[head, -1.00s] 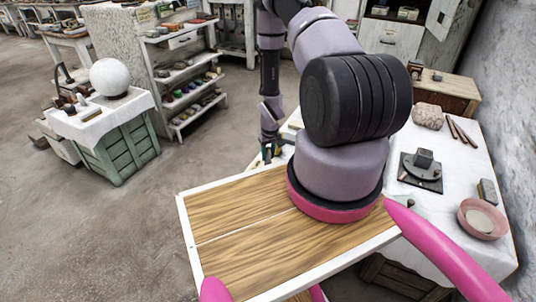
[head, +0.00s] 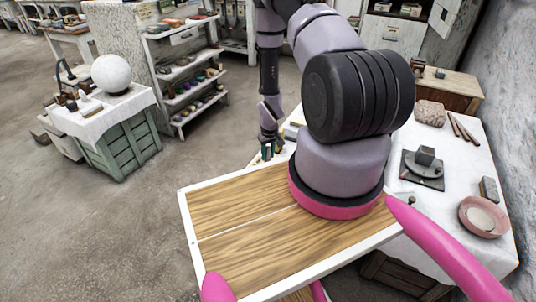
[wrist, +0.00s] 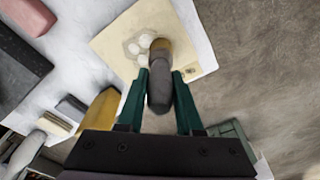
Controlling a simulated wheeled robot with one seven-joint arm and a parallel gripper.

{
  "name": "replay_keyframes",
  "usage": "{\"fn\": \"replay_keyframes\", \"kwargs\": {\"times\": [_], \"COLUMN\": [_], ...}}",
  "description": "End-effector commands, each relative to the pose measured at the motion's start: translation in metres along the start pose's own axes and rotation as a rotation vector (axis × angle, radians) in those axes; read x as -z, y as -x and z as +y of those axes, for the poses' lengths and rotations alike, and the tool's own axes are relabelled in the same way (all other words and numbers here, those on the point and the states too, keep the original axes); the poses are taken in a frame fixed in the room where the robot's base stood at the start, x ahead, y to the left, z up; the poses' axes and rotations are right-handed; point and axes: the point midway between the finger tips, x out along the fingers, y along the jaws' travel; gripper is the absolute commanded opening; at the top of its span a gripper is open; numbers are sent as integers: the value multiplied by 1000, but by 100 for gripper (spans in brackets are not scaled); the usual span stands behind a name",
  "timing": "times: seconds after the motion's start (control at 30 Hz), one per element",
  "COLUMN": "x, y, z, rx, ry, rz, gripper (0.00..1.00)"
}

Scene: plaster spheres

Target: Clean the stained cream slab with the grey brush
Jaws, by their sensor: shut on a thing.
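The cream slab (wrist: 112,43) lies on a white cloth at the top of the wrist view. My gripper (wrist: 160,76) has two green fingers shut on the grey brush (wrist: 159,92). The brush has a grey body and a tan far end that overlaps the slab in the picture; I cannot tell whether it touches. In the head view my gripper (head: 270,150) is small, beyond the wooden board, and the slab cannot be made out.
In the wrist view a yellow object (wrist: 98,118), a dark grey block (wrist: 72,107) and a pink block (wrist: 24,28) lie left of my gripper. In the head view a pink bowl (head: 484,217) and a dark stand (head: 422,168) are on the right of the white-clothed table.

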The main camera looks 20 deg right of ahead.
Motion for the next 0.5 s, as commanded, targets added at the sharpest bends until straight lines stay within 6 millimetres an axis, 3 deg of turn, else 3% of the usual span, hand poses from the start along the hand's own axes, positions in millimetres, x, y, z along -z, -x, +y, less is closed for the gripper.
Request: {"fn": "replay_keyframes", "kwargs": {"times": [0.5], "x": [15], "y": [-1], "z": [20], "rx": [-1], "ry": [-1], "rz": [1], "gripper": [0]}}
